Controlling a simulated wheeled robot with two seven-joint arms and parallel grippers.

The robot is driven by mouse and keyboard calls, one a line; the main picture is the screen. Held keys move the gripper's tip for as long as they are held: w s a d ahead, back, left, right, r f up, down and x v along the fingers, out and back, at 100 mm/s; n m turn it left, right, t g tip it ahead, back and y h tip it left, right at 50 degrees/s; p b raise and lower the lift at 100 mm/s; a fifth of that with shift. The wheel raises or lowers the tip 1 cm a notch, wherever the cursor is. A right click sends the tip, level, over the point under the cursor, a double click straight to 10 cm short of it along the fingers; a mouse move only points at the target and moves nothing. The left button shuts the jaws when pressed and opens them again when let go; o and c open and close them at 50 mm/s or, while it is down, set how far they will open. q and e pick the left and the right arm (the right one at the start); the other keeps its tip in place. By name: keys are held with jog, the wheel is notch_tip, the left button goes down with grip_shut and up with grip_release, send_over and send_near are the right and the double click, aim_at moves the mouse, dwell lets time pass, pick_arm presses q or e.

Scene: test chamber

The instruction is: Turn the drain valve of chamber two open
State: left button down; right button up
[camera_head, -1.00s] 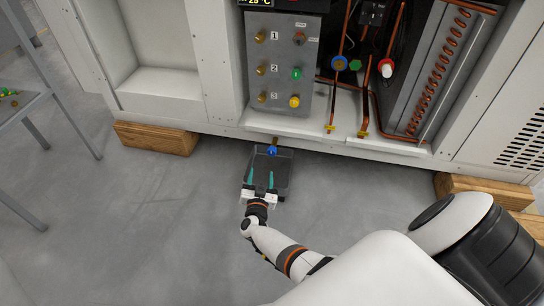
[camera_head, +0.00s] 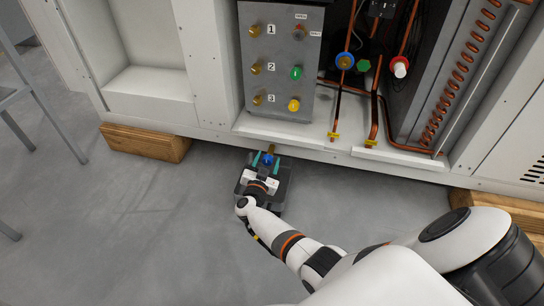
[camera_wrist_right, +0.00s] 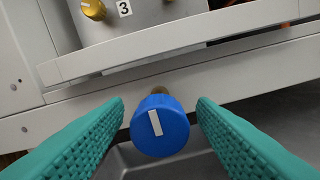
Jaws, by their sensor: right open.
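A blue round knob (camera_head: 267,160) on a short brass stem sticks out under the cabinet's lower edge, above a dark tray. In the right wrist view the blue knob (camera_wrist_right: 160,127) has a white mark, nearly upright and slightly tilted. My right gripper (camera_head: 266,161) is open, with its teal fingers on either side of the knob. In the wrist view a gap shows between the knob and each finger of the right gripper (camera_wrist_right: 160,108). My left gripper is not in view. No label naming a chamber is visible on the knob.
The dark tray (camera_head: 286,183) lies on the floor under my right gripper. A grey panel (camera_head: 280,92) above carries numbered rows of knobs. Wooden blocks (camera_head: 146,142) support the cabinet.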

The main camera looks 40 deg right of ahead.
jog(key=shift+w+d, duration=0.3)
jog(key=shift+d, duration=0.05)
jog(key=shift+c, duration=0.2)
jog(key=c, duration=0.9)
jog(key=shift+c, duration=0.2)
